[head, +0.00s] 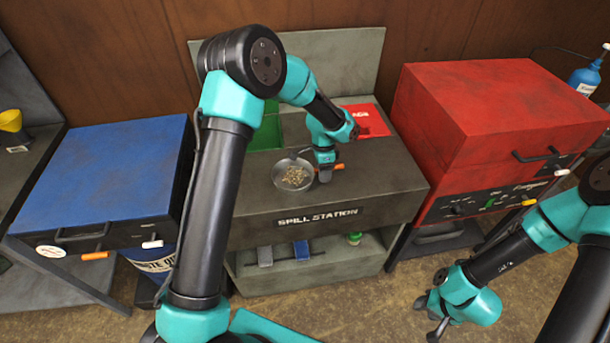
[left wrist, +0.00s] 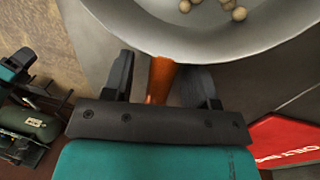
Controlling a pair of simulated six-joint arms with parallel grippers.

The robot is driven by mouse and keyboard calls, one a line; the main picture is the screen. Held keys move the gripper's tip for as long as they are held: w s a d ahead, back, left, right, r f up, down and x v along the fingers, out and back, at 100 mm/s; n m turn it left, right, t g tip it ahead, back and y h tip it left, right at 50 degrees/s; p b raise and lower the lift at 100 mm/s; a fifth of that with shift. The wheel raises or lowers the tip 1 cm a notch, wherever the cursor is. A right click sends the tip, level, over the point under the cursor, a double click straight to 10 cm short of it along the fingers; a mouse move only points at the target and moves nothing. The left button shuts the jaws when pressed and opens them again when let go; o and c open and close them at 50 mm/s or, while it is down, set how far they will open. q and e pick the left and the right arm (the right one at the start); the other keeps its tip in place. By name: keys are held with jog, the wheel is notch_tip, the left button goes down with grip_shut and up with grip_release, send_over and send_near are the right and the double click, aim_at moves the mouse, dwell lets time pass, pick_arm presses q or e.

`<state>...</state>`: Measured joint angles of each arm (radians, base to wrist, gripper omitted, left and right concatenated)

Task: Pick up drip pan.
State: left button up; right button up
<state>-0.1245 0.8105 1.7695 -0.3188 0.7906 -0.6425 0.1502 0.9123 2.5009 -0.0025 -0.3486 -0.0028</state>
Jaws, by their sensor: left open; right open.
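The drip pan (head: 281,183) is a round grey metal pan with tan granules in it, standing on the spill station top. Its rim also shows at the top of the left wrist view (left wrist: 190,42). Its orange handle (left wrist: 162,78) lies between the two open fingers of my left gripper (left wrist: 163,82). In the head view my left gripper (head: 325,172) is right beside the pan, at its right side, and partly covers the handle. My right gripper (head: 433,312) is open and empty, low in front of the red cabinet, away from the pan.
The spill station (head: 390,180) has a green bin (head: 268,130) and a red area (head: 368,120) behind the pan. A blue cabinet (head: 110,165) stands left and a red cabinet (head: 500,110) right. A lower shelf (head: 335,262) holds small items. The station top right of the pan is clear.

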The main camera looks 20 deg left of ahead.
pick_arm(q)
grip_shut()
dwell(0.5)
jog(key=shift+r, duration=0.1)
jog(key=shift+r, duration=0.45)
notch_tip(320, 180, up, 3)
jog(key=shift+f, duration=0.1)
jog(key=s+d, duration=0.2)
jog(key=s, duration=0.5)
jog(key=s+d+r, duration=0.1)
jog(key=s+d, duration=0.1)
jog(key=s, duration=0.6)
jog(key=shift+s+d, duration=0.2)
jog(key=shift+d, duration=0.15)
jog(key=shift+r, duration=0.1)
